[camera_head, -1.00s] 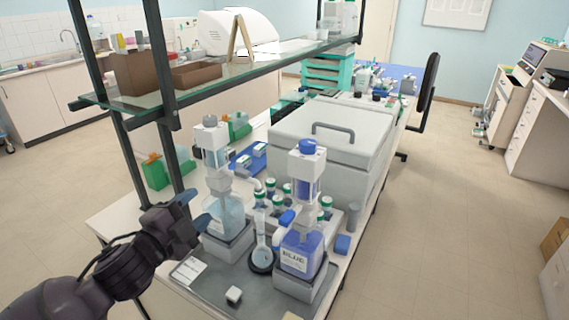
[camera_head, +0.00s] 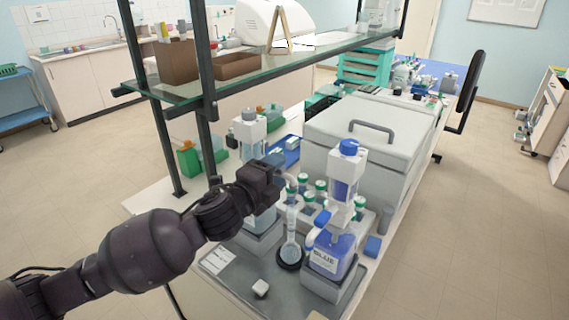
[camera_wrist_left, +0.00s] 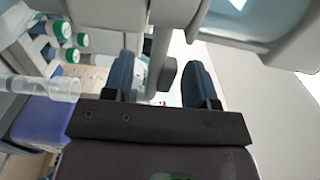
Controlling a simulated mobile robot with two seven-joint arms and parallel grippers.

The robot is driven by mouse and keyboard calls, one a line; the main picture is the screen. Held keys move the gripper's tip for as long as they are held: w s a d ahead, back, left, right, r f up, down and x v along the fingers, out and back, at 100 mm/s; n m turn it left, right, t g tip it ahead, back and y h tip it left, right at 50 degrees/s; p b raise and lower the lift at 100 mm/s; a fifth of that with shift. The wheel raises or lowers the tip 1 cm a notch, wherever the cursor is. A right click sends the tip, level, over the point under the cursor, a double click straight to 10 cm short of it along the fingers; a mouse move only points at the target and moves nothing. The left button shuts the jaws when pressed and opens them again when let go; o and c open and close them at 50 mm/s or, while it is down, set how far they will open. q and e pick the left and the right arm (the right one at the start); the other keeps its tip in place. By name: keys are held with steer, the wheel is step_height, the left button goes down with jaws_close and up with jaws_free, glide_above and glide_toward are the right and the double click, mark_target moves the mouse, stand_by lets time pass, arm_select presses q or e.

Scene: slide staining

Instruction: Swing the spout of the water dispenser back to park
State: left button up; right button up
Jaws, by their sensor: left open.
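The water dispenser (camera_head: 249,130) is a clear bottle with a white upper body on a grey stand, left of the blue one. Its pale spout (camera_head: 288,180) shows partly beside my gripper, toward the flask (camera_head: 291,252). My left gripper (camera_head: 275,172) is in front of the dispenser and hides part of its bottle and spout. In the left wrist view, the open fingers (camera_wrist_left: 160,85) have a pale grey bar (camera_wrist_left: 158,48) between them, perhaps the spout; I cannot tell whether they touch it. My right gripper is not in view.
The blue dispenser (camera_head: 334,246) stands close on the right. Several green-capped bottles (camera_head: 320,188) stand behind the flask. A large grey lidded box (camera_head: 365,140) is behind them. A glass shelf (camera_head: 215,92) overhangs at the left.

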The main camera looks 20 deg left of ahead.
arm_select(q)
steer(key=shift+x, duration=1.65)
jaws_close()
